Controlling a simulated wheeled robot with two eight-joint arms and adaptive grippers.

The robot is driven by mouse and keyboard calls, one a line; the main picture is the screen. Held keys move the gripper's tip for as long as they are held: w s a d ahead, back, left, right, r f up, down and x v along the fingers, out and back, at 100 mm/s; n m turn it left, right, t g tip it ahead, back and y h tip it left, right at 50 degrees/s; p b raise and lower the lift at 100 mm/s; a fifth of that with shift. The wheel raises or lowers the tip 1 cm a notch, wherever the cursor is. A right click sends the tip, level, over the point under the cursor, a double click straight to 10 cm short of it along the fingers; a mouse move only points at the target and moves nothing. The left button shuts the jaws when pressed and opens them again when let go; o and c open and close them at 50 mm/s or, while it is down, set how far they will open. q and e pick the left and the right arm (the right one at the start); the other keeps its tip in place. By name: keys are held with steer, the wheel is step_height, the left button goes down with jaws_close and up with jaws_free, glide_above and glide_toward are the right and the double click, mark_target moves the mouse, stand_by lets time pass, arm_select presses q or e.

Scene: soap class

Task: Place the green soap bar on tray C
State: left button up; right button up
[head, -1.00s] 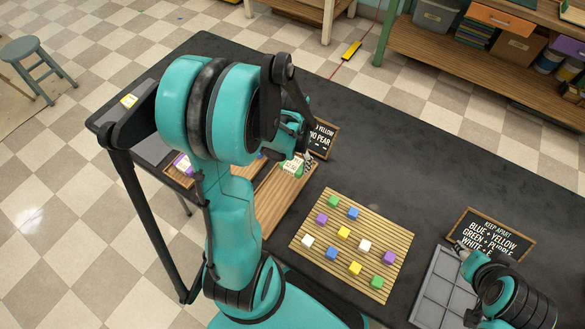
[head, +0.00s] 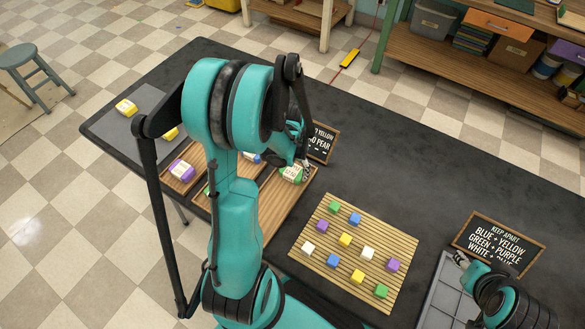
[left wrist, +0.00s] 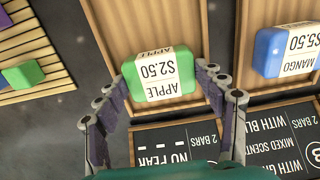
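The green soap bar (head: 291,173), labelled apple, lies at the far end of the rightmost wooden tray (head: 283,205). In the left wrist view, the green soap bar (left wrist: 160,76) lies between the spread fingers of my left gripper (left wrist: 162,78), close to the sign end of the tray (left wrist: 160,22). The fingers look open, with a narrow gap at the bar's sides. In the head view my left gripper (head: 302,160) is low over the tray, beside the bar. The tray's letter is not readable. My right gripper (head: 461,259) is at the lower right, too small to judge.
A chalkboard sign (head: 322,141) stands behind the tray. A blue mango soap (left wrist: 287,52) lies in the neighbouring tray. A purple soap (head: 182,170) and yellow soap (head: 126,107) are at left.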

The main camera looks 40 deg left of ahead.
mark_target(293, 171)
arm_select(q)
steer(key=o, duration=0.3)
steer(key=shift+r, duration=0.1)
steer(key=shift+r+p, duration=0.35)
steer(key=shift+p, duration=0.05)
step_height(293, 171, up, 11)
steer(key=p, duration=0.5)
steer(key=s+d+r+t, duration=0.2)
steer(key=d+r+t, duration=0.1)
steer(key=d+r, duration=0.3)
steer(key=s+d+r+m+t, duration=0.1)
steer(key=s+d+r+t, duration=0.2)
steer(key=d+r, duration=0.3)
steer(key=d+t, duration=0.1)
steer(key=d, duration=0.3)
steer(key=shift+d, duration=0.15)
steer(key=shift+s, duration=0.1)
